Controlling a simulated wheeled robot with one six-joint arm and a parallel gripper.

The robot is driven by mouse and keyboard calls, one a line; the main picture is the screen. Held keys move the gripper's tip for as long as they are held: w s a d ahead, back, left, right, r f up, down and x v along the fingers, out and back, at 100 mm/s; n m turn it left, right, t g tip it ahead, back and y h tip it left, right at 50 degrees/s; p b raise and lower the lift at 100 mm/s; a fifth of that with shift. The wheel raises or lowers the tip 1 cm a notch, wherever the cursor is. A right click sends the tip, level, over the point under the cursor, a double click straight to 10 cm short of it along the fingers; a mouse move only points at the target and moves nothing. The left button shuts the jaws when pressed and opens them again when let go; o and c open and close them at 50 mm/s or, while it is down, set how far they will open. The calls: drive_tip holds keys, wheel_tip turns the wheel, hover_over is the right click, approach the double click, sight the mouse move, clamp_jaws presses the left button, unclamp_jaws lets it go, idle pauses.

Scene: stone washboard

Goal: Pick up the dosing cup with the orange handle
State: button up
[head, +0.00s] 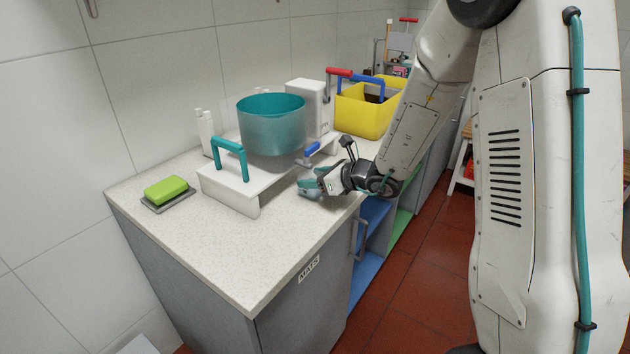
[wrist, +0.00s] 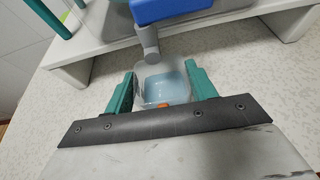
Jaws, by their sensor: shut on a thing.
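The dosing cup (wrist: 165,86) is a small, clear, squarish cup with a pale blue inside. Its orange handle (wrist: 163,105) shows as a small patch on the side towards my gripper. My gripper (wrist: 161,76) is shut on the cup, with one teal finger on each side. I cannot tell whether there is liquid in the cup. The cup is just below a grey spout (wrist: 150,42) with a blue lever (wrist: 170,9). In the head view my gripper (head: 310,184) is low over the counter, and the cup is hard to make out there.
A white stand (head: 238,193) with a teal handle (head: 229,146) and a big teal pot (head: 272,125) is beside my gripper. A green sponge (head: 166,190) lies on the left. A yellow crate (head: 364,117) stands behind. The front of the counter (head: 225,255) is clear.

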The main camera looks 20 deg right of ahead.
drive_tip(key=shift+r, duration=0.15)
drive_tip(key=shift+s+r, duration=0.1)
drive_tip(key=shift+r, duration=0.5)
drive_tip(key=s+d, duration=1)
drive_tip(key=s, duration=0.4)
drive_tip(key=shift+s+d, duration=0.15)
drive_tip(key=shift+d, duration=0.1)
